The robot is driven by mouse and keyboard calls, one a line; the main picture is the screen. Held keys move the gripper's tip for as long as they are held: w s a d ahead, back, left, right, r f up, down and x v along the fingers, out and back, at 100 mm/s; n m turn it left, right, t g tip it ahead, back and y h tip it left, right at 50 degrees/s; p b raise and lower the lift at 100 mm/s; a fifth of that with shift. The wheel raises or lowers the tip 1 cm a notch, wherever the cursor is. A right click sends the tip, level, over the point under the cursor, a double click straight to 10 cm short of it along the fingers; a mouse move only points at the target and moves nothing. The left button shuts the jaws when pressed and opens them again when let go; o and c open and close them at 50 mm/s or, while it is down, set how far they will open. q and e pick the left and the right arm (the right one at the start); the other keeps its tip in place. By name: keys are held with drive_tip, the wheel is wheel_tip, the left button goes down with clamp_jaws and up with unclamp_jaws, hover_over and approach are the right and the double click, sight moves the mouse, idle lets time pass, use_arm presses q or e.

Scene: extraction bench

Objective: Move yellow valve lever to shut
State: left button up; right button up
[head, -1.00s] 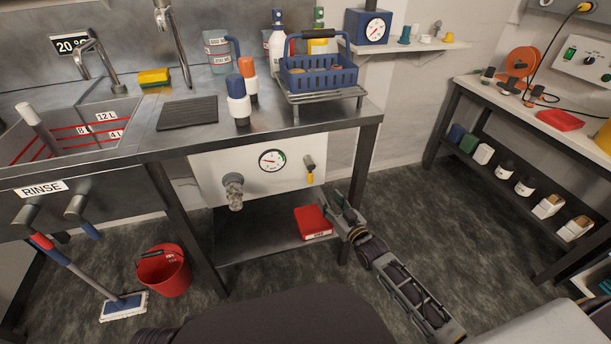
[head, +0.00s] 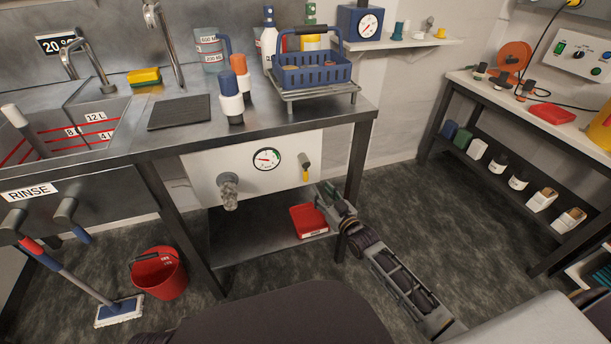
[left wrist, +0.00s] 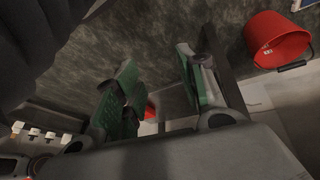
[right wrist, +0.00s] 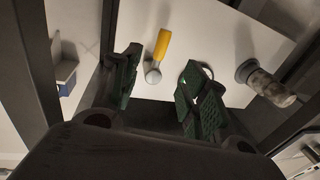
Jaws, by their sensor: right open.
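The yellow valve lever (head: 306,175) hangs down from a grey pivot on the white panel (head: 212,172) under the bench, right of the round gauge (head: 267,159). In the right wrist view the lever (right wrist: 162,43) lies ahead, between the lines of the two green-padded fingers and apart from them. My right gripper (head: 325,194) is open and empty, just below and right of the lever. It also shows at close range in the right wrist view (right wrist: 162,76). My left gripper (left wrist: 155,72) has its fingers apart with nothing between them; it is outside the head view.
A ribbed grey fitting (head: 229,190) sticks out left of the gauge. A red tray (head: 308,221) lies on the lower shelf (head: 255,236) beneath the panel. The bench leg (head: 357,170) stands close right of my right gripper. A red bucket (head: 159,273) stands on the floor.

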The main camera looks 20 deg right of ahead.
sight(307, 176)
drive_tip(key=shift+b+x, duration=0.75)
drive_tip(key=shift+x, duration=1.65)
drive_tip(key=shift+b+x, duration=0.35)
drive_tip(key=shift+x, duration=0.65)
drive_tip(key=shift+b+x, duration=0.45)
drive_tip(key=shift+x, duration=0.85)
use_arm(q)
wheel_tip(307, 176, down, 9)
drive_tip(key=d+t+h, duration=0.1)
drive_tip(key=d, duration=0.1)
drive_tip(key=shift+w+d+n+b, duration=0.15)
drive_tip(key=shift+w+n+b, duration=0.05)
drive_tip(key=shift+n+b, duration=0.15)
use_arm(e)
drive_tip(key=shift+x, duration=1.05)
use_arm(q)
drive_tip(key=shift+w, duration=0.1)
use_arm(e)
drive_tip(key=shift+a, duration=0.1)
use_arm(q)
drive_tip(key=shift+w+r+t, duration=0.15)
drive_tip(key=shift+r+t, duration=0.05)
drive_tip(key=shift+t, duration=0.1)
use_arm(e)
clamp_jaws()
